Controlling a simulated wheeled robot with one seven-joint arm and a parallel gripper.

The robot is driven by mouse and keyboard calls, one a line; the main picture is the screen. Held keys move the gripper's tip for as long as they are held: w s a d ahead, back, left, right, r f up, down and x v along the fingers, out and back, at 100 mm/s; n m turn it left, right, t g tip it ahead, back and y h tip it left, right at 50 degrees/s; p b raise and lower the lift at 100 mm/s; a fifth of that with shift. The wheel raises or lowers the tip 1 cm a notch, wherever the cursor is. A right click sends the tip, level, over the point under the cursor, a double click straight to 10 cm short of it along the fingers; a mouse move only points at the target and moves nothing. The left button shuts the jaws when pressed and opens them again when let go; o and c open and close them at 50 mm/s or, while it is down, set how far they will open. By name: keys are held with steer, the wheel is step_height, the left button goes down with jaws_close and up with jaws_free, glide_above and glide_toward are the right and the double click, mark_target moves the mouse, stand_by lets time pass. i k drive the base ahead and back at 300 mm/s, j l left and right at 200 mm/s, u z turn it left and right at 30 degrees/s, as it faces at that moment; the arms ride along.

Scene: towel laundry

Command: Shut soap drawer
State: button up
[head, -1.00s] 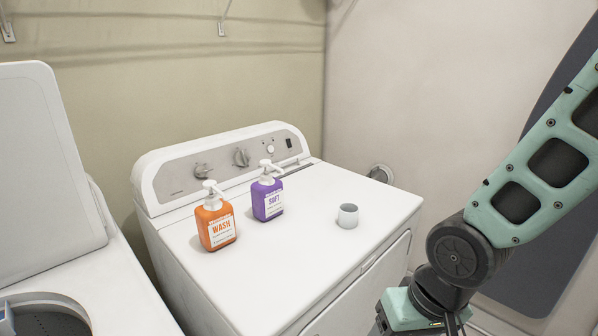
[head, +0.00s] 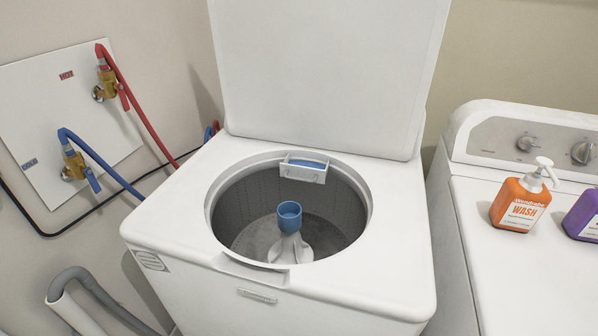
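The soap drawer (head: 304,174) is a small white box at the back rim of the open washer's tub. It stands out over the tub opening, and blue shows inside its top. The washer (head: 380,270) is white with its lid (head: 325,75) raised upright behind the tub. My gripper is not in view now, so its place and state do not show.
A blue-capped agitator (head: 289,215) stands in the tub below the drawer. A dryer (head: 470,220) at right bears an orange WASH bottle (head: 518,203) and a purple bottle (head: 583,215). Red (head: 140,110) and blue hoses (head: 105,165) run at left.

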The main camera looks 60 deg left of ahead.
mark_target(305, 171)
steer(key=u, duration=1.9)
steer(key=i+j, duration=0.2)
steer(key=i, duration=0.15)
steer(key=i+j+z, duration=0.1)
steer(key=i, duration=0.2)
